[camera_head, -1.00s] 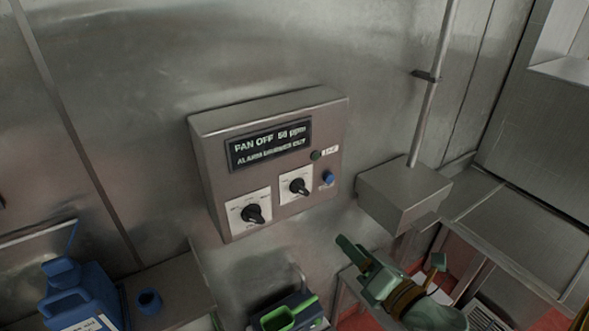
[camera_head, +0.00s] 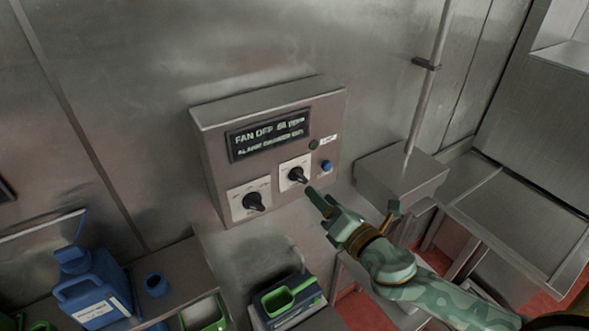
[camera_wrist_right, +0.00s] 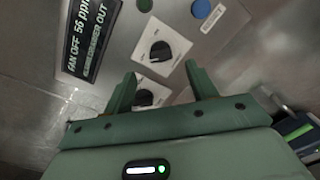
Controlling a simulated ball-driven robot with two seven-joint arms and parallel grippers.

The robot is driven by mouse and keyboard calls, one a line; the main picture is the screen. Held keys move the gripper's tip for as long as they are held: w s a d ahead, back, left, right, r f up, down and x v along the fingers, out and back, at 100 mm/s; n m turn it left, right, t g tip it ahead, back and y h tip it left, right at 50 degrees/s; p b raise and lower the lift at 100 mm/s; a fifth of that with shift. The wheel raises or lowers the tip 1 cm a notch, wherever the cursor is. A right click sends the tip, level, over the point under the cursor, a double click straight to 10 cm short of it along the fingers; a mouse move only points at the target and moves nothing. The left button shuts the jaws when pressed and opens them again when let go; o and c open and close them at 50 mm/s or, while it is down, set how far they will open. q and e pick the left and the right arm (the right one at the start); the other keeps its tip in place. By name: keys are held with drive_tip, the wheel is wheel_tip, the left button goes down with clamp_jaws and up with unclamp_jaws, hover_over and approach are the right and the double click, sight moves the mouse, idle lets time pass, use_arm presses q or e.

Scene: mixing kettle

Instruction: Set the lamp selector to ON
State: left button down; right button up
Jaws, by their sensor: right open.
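The steel control box (camera_head: 215,165) is on the wall. It has two black rotary selectors on white plates, a left one (camera_head: 254,201) and a right one (camera_head: 297,175). Their lettering is too small to read, so I cannot tell which is the lamp selector. Both show in the right wrist view, the right one (camera_wrist_right: 160,51) beyond the fingertips and the left one (camera_wrist_right: 144,97) between the fingers, partly hidden. My right gripper (camera_head: 322,202) is open and empty, just below right of the right selector, apparently apart from it. My left gripper is out of view.
The box carries a display (camera_head: 268,135) reading fan off, a dark green indicator (camera_head: 314,145) and a blue button (camera_head: 326,166). A steel box (camera_head: 395,180) with a pipe stands right of it.

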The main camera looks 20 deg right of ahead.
sight(305, 182)
drive_tip(key=w, duration=0.4)
drive_tip(key=w+a, duration=0.1)
drive_tip(key=w, duration=0.2)
drive_tip(key=shift+w, duration=0.1)
drive_tip(key=c, duration=1)
drive_tip(key=shift+o, duration=0.2)
drive_tip(key=m, duration=0.4)
drive_tip(key=shift+d+f+p, duration=0.1)
drive_tip(key=shift+f+p, duration=0.05)
drive_tip(key=shift+p, duration=0.2)
drive_tip(key=m+p, duration=0.5)
drive_tip(key=m, duration=0.7)
drive_tip(key=shift+m, duration=0.3)
drive_tip(key=o, duration=0.5)
drive_tip(key=shift+m+p, duration=0.4)
drive_tip(key=shift+m, duration=0.3)
drive_tip(key=o, duration=0.5)
drive_tip(key=shift+f+b, duration=0.3)
drive_tip(key=shift+b, duration=0.05)
